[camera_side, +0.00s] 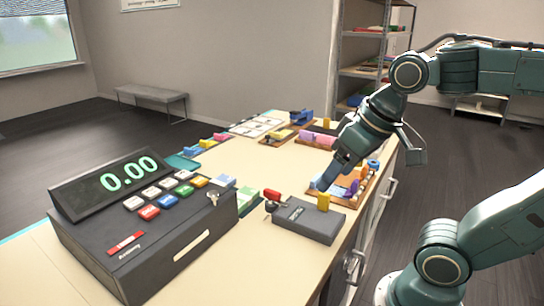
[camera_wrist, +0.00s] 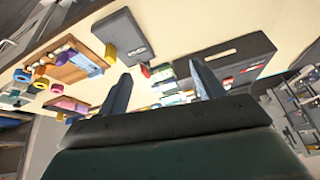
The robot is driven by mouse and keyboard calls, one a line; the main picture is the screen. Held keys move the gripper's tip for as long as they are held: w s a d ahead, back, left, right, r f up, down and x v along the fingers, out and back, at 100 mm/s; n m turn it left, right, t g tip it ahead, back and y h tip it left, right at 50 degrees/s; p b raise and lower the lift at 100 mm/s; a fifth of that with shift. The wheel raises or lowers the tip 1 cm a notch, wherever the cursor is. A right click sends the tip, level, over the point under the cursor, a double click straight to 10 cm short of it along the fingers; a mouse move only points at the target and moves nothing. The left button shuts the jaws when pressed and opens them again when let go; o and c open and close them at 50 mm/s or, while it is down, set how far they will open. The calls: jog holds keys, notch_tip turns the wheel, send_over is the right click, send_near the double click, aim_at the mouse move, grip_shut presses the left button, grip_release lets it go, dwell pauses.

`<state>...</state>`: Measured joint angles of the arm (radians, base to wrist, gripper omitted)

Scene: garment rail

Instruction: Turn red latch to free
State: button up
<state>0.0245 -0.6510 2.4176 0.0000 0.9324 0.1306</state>
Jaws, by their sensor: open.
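A small red piece (camera_side: 272,195), which looks like the red latch, is at the left end of a dark grey box (camera_side: 308,222) on the counter. In the wrist view the red piece (camera_wrist: 145,71) shows small beside the box (camera_wrist: 128,35), between my two fingers. Which way the latch is turned is too small to tell. My gripper (camera_side: 325,178) is above the counter, behind and right of the red piece in the side view, apart from it. Its fingers (camera_wrist: 160,75) are spread and empty.
A cash register (camera_side: 140,230) with a 0.00 display fills the left of the counter. A wooden board (camera_side: 352,200) with coloured pieces lies behind the grey box, close to my gripper. More coloured items stand farther back.

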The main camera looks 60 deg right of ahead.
jog(key=w+d+r+m+g, duration=0.2)
jog(key=w+d+m+g, duration=0.15)
jog(key=w+m, duration=0.6)
jog(key=m+g, duration=0.2)
jog(key=m, duration=0.5)
send_over(272, 191)
jog(key=shift+t, duration=0.25)
notch_tip(272, 191, down, 5)
jog(key=shift+r, duration=0.15)
notch_tip(272, 191, down, 14)
jog(key=shift+r, duration=0.1)
jog(key=c, duration=1)
